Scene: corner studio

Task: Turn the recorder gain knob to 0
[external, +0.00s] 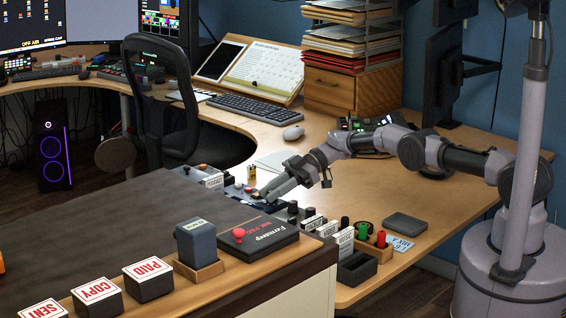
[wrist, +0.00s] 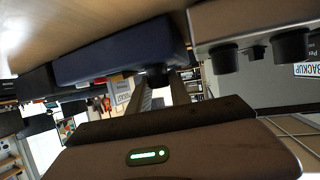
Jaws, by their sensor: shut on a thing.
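My gripper (external: 268,196) reaches down over the desk to a low blue box (external: 236,190) that has small knobs on it. In the wrist view the two fingers of my gripper (wrist: 161,88) close on a dark round knob (wrist: 158,74) on the front of the blue box (wrist: 115,50). I take this box to be the recorder and this knob its gain knob, but no lettering is readable. The fingers cover part of the knob. Its scale and pointer are hidden, so its setting cannot be read. In the external view the gripper hides the knob.
A lighter box (wrist: 240,22) with dark knobs stands close beside the blue box. Upright labelled cards and small knobs line the desk near my gripper. A black case (external: 262,243) and stamps (external: 148,278) sit on the nearer counter. A mouse (external: 293,132) and keyboard (external: 250,108) lie behind.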

